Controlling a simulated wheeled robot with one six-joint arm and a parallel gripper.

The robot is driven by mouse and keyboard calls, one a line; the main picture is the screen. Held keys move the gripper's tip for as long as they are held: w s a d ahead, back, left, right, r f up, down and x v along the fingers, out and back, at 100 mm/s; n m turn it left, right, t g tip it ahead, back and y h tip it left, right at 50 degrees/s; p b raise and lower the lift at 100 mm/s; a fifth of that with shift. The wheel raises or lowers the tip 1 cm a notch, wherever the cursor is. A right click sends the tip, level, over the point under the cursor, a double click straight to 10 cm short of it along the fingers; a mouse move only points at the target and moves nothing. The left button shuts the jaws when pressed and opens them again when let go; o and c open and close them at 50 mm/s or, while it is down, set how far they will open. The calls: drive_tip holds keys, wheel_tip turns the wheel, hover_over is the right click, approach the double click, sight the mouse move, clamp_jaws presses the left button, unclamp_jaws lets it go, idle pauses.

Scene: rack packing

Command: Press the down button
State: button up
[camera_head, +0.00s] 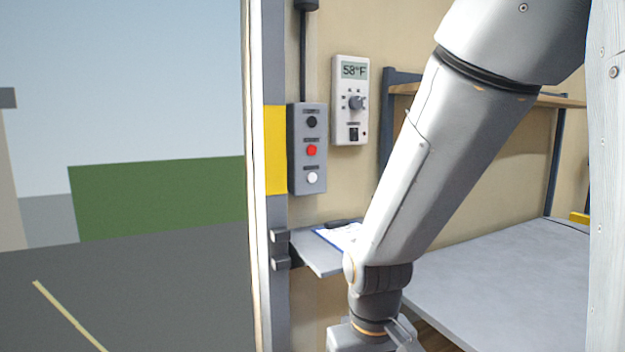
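A grey control box (295,177) hangs on the wall beside the doorway. It has a black button (312,122) on top, a red button (311,151) in the middle and a white button (312,177) at the bottom. The small labels above them are too small to read, so I cannot tell by label which is the down button. My arm comes down from the upper right, and its wrist end is at the bottom edge, below and right of the box, apart from it. The gripper's fingers are cut off by the frame.
A thermostat (341,128) reading 58°F is right of the box. A small shelf (318,262) with a clipboard (338,236) juts out below. A grey table (500,285) and a rack (386,125) stand right. The doorway on the left is open to the outside.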

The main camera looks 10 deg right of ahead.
clamp_jaws()
idle(1.5)
